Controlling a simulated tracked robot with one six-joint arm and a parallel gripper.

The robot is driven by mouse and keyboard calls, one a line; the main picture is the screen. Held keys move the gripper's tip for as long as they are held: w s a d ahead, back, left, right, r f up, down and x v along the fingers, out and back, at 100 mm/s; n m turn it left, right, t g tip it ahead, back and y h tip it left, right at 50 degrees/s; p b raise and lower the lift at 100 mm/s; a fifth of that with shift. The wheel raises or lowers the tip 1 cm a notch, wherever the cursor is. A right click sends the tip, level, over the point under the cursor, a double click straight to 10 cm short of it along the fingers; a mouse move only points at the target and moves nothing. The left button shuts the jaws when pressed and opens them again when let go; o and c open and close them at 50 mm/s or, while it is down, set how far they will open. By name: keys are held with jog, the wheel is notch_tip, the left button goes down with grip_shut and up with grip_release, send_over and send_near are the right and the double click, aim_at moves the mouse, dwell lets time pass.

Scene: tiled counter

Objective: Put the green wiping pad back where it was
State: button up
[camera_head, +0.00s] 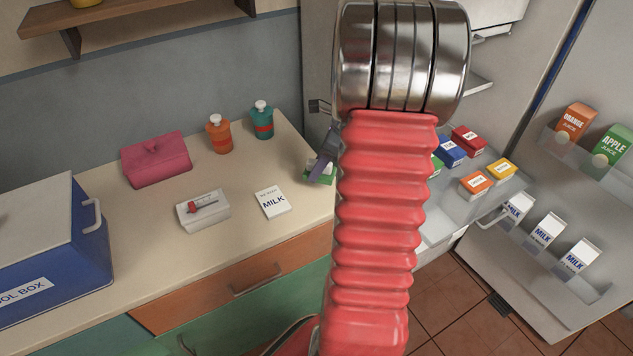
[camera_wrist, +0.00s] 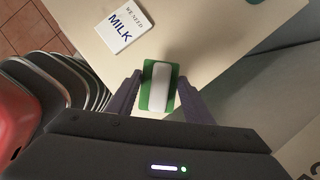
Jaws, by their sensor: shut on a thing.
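The green wiping pad (camera_wrist: 146,88) with a white block-like top is between the two fingers of my gripper (camera_wrist: 160,88) in the wrist view. My gripper is shut on it, near the counter's edge. In the head view, a green part of the pad (camera_head: 318,176) shows beside a finger at the right end of the counter (camera_head: 300,205). My arm hides most of the gripper there. I cannot tell whether the pad touches the counter.
A milk note (camera_head: 272,203) lies left of the pad. A white box with a red-handled tool (camera_head: 203,210), a pink case (camera_head: 155,160), orange (camera_head: 219,134) and teal (camera_head: 262,120) bottles and a blue tool box (camera_head: 62,245) stand further left. An open fridge (camera_head: 545,200) is right.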

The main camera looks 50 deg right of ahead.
aim_at(319, 178)
jog(key=shift+f, duration=0.8)
jog(key=shift+f, duration=0.15)
jog(key=shift+f, duration=1.75)
jog(key=o, duration=1)
jog(key=v, duration=1.2)
